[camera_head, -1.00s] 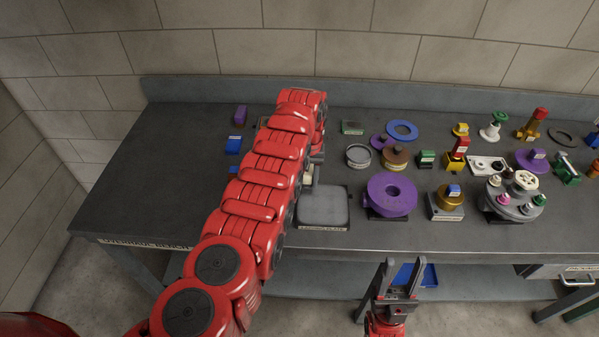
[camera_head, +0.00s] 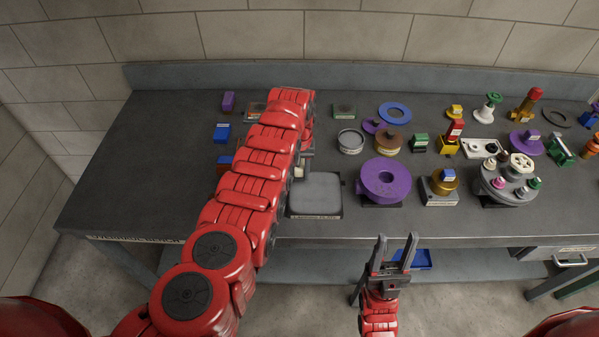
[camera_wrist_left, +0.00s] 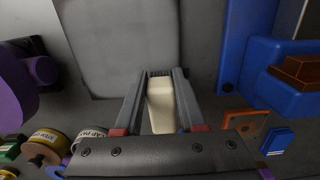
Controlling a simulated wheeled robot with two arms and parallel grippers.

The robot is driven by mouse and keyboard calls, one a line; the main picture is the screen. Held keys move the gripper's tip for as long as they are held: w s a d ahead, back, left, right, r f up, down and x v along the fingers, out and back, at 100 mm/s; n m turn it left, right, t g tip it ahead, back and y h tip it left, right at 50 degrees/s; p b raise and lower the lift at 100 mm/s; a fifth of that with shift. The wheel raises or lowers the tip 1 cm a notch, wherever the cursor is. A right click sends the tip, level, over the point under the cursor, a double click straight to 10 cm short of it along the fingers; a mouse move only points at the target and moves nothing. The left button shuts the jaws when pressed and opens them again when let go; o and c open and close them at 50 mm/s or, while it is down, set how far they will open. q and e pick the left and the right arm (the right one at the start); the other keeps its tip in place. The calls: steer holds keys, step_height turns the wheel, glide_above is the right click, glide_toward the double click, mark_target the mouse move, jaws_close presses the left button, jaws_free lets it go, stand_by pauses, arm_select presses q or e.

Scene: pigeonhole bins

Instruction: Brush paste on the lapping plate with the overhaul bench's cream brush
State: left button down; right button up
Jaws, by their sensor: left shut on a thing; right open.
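The lapping plate (camera_head: 316,192) is a grey, rounded square slab near the bench's front edge. It also shows at the top of the left wrist view (camera_wrist_left: 128,45). My left gripper (camera_wrist_left: 160,85) is shut on the cream brush (camera_wrist_left: 162,108), with its dark bristle tip pointing toward the plate. The tip appears beside the plate's edge; whether it touches cannot be told. In the head view my left arm partly covers the left gripper (camera_head: 301,168) and brush. My right gripper (camera_head: 394,256) is open and empty in front of the bench.
A round grey carousel (camera_head: 508,181) and several coloured parts fill the bench's right side. Blue blocks (camera_head: 221,133) lie left of my arm. The bench's far left is clear.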

arm_select(q)
steer(key=shift+s, duration=0.1)
steer(key=shift+w+f, duration=0.25)
steer(key=shift+s+f+b, duration=0.1)
steer(key=shift+f+b, duration=0.05)
steer(key=shift+b, duration=0.15)
steer(key=shift+f, duration=0.2)
